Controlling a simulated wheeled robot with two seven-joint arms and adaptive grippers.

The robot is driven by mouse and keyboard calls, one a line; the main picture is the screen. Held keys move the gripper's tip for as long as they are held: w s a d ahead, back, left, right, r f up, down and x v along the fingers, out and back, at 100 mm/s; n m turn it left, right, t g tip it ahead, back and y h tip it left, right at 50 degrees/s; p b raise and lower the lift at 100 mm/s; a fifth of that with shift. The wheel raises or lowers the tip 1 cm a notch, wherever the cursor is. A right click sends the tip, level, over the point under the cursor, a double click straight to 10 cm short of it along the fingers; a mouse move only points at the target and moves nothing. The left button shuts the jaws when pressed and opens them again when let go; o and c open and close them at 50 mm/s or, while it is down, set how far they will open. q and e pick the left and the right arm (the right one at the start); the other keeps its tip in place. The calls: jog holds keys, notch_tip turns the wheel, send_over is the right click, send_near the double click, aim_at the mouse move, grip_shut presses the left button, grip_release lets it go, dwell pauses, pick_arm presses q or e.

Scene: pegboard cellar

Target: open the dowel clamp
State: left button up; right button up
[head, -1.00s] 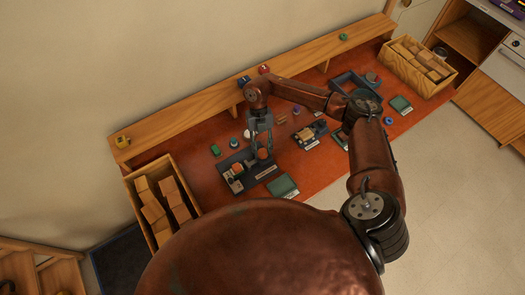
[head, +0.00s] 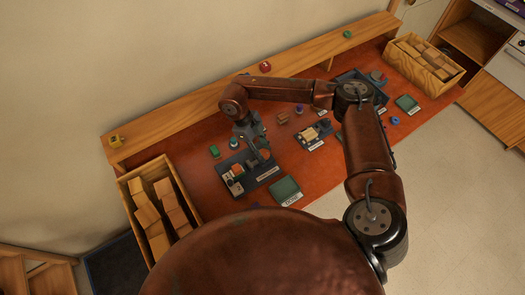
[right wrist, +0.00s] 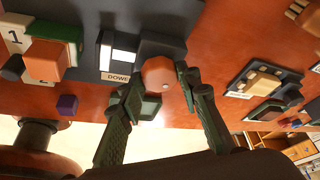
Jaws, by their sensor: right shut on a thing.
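The dowel clamp is a dark base (head: 262,181) with pale and orange parts at its left end; in the right wrist view its label (right wrist: 116,77) reads "DOWE", cut off. An orange, many-sided knob (right wrist: 158,77) sits between the fingertips of my right gripper (right wrist: 160,88). In the head view the gripper (head: 261,152) reaches down over the clamp, tilted, with the orange knob (head: 265,154) at its tips. The fingers are shut on the knob and hide its sides. My left gripper is not in view.
A wooden box of blocks (head: 130,190) stands left of the clamp and a green pad (head: 286,190) lies in front. Another labelled fixture (head: 314,136) and a dark tray (head: 350,84) lie to the right. A wooden ledge (head: 180,112) runs along the wall.

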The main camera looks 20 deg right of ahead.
jog(key=n+t+h+b, duration=0.1)
jog(key=n, duration=0.2)
jog(key=shift+s+n, duration=0.1)
jog(key=shift+n, duration=0.2)
jog(key=shift+a+n+t+b, duration=0.1)
jog(key=shift+n+t+b, duration=0.6)
jog(key=shift+n, duration=0.8)
jog(key=o, duration=1.1)
jog(key=shift+s, duration=0.1)
jog(key=shift+r, duration=0.1)
jog(key=v, duration=1.1)
jog(key=shift+a+r, duration=0.3)
jog(key=shift+a, duration=0.05)
